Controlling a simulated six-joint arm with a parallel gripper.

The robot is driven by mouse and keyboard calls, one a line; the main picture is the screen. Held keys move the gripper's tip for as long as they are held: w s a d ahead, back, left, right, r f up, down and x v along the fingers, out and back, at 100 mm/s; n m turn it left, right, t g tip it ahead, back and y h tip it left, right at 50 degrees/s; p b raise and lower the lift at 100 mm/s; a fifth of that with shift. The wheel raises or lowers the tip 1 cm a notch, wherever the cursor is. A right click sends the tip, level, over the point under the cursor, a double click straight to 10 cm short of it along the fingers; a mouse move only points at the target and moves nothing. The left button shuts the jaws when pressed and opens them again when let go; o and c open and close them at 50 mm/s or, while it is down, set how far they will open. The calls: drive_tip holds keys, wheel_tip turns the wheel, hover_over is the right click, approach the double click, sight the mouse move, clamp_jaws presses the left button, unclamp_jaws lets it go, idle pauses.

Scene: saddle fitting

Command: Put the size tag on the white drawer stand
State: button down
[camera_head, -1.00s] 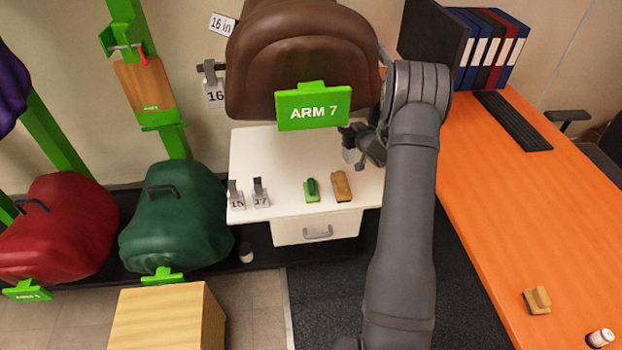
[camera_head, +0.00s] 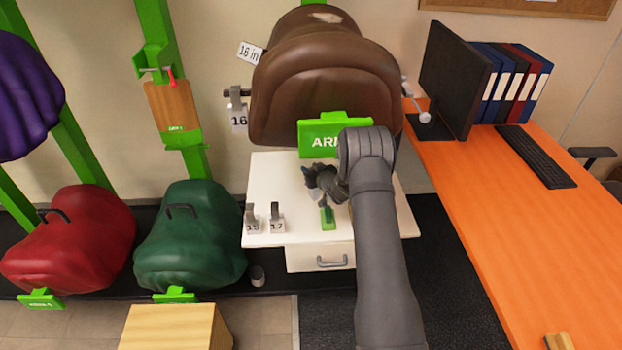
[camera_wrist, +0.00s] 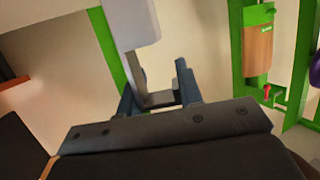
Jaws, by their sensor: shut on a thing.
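The white drawer stand (camera_head: 270,178) stands below the brown saddle. Two size tags, 15 (camera_head: 252,225) and 17 (camera_head: 277,224), stand on its front left part. My gripper (camera_head: 313,187) is over the stand's top, behind the green brush. In the wrist view my gripper (camera_wrist: 158,95) is shut on a size tag with a pale plate (camera_wrist: 133,24) and a grey metal clip. No number on this tag is readable, and I cannot tell its exact height above the stand.
The green brush (camera_head: 327,217) lies right of the two tags. The brown saddle (camera_head: 325,80) and its ARM sign (camera_head: 312,138) overhang the stand's back. My arm covers the stand's right part. The stand's back left surface is clear. An orange desk (camera_head: 510,230) is at right.

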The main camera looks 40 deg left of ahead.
drive_tip(key=shift+a+f, duration=0.1)
drive_tip(key=shift+f, duration=2.05)
drive_tip(key=c, duration=1)
unclamp_jaws()
drive_tip(key=shift+s, duration=0.1)
drive_tip(key=v, duration=1.2)
